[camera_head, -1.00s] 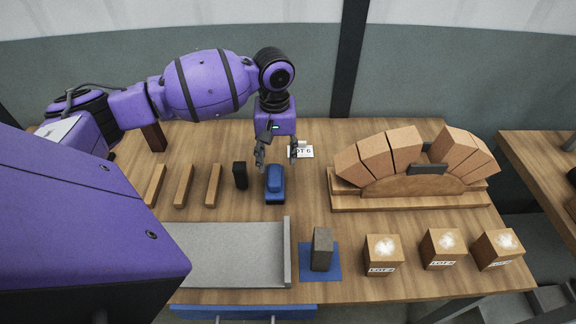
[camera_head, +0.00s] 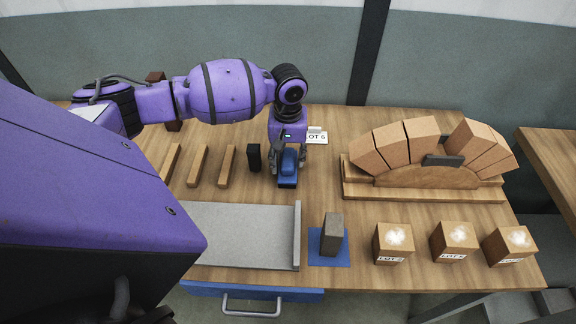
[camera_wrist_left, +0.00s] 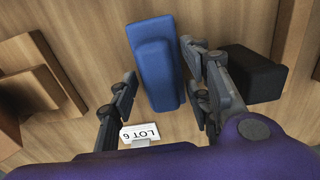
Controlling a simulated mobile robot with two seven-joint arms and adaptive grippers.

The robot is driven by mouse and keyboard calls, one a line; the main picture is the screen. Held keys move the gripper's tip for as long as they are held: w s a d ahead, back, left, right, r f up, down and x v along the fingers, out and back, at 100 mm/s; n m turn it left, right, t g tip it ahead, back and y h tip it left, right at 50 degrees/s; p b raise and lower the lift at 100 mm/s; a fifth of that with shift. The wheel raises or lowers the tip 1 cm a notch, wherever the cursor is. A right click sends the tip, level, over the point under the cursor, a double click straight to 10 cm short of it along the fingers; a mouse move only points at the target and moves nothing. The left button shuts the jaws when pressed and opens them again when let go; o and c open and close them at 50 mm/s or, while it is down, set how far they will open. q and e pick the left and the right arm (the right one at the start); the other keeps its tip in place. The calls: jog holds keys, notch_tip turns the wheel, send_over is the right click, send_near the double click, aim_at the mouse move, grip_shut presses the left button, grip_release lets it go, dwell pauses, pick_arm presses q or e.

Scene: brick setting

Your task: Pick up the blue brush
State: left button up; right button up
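The blue brush (camera_head: 288,168) lies on the wooden table in the head view, right under my left gripper (camera_head: 289,160). In the left wrist view the blue brush (camera_wrist_left: 157,70) reaches in between the two fingers of my left gripper (camera_wrist_left: 161,88). The fingers are spread, with a visible gap between the left finger and the brush; the right finger is close to its side. I cannot tell whether that finger touches it. My right gripper is in neither view.
A black block (camera_head: 254,157) stands close left of the brush, and shows beside the right finger in the wrist view (camera_wrist_left: 251,75). A LOT 6 card (camera_head: 316,137) lies behind. A brick arch (camera_head: 425,155) stands right, a grey tray (camera_head: 240,235) in front.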

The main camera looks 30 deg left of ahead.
aim_at(288, 157)
pick_arm(q)
grip_shut()
pick_arm(e)
jog(key=shift+s+f, duration=0.2)
jog(key=shift+s, duration=0.15)
pick_arm(q)
jog(key=shift+r, duration=0.1)
jog(key=shift+r, duration=0.55)
notch_tip(288, 157, up, 2)
jog(key=shift+r, duration=0.15)
jog(key=s+d+r+p, duration=0.2)
jog(key=s+d+r, duration=0.5)
jog(key=s, duration=0.5)
jog(key=shift+r, duration=1.25)
pick_arm(e)
jog(key=shift+w+a+r, duration=0.2)
jog(key=shift+w+r, duration=0.1)
jog(key=shift+r, duration=0.3)
jog(key=shift+w+a+r, duration=0.15)
jog(key=shift+w+r, duration=0.1)
jog(key=shift+r, duration=0.35)
pick_arm(q)
jog(key=shift+d, duration=0.1)
